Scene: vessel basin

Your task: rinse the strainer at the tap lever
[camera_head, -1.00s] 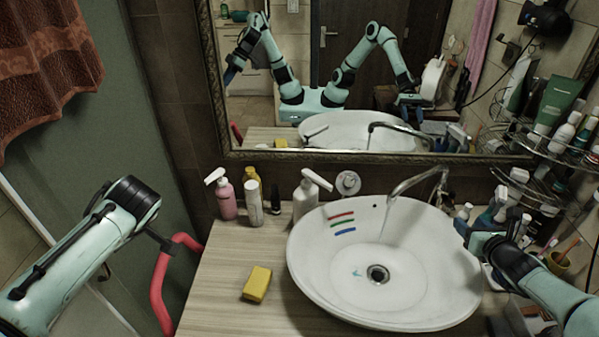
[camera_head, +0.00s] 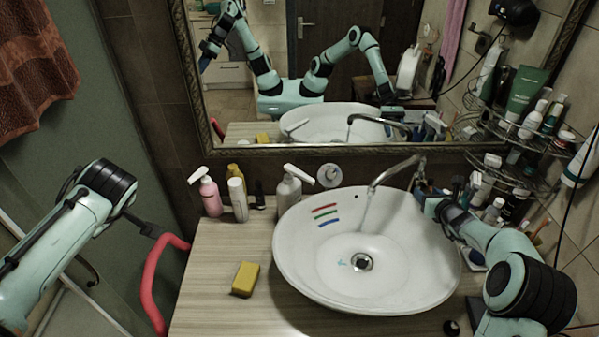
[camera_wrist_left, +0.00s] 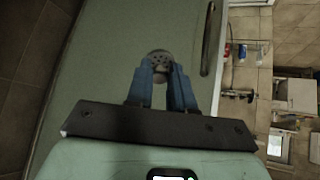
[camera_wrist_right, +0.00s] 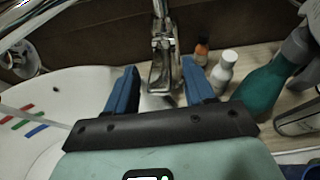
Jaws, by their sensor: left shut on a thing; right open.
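The strainer (camera_wrist_left: 159,62), a small round perforated metal piece, is between the fingertips of my left gripper (camera_wrist_left: 160,72), which is shut on it, away from the basin. The tap (camera_head: 395,172) arches over the white basin (camera_head: 300,245), and a thin stream falls from its spout. The tap's metal lever and base (camera_wrist_right: 161,70) show between the spread blue fingers of my right gripper (camera_wrist_right: 155,85); I cannot tell whether they touch. In the head view my right gripper (camera_head: 432,207) is at the basin's right rim, partly hidden by its wrist.
A yellow sponge (camera_head: 245,279) lies on the counter left of the basin. A pink pump bottle (camera_head: 209,195) and a white pump bottle (camera_head: 289,190) stand behind it. Bottles crowd the right side near a wire rack (camera_head: 510,165). A red curved pipe (camera_head: 152,280) stands by the counter's left edge.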

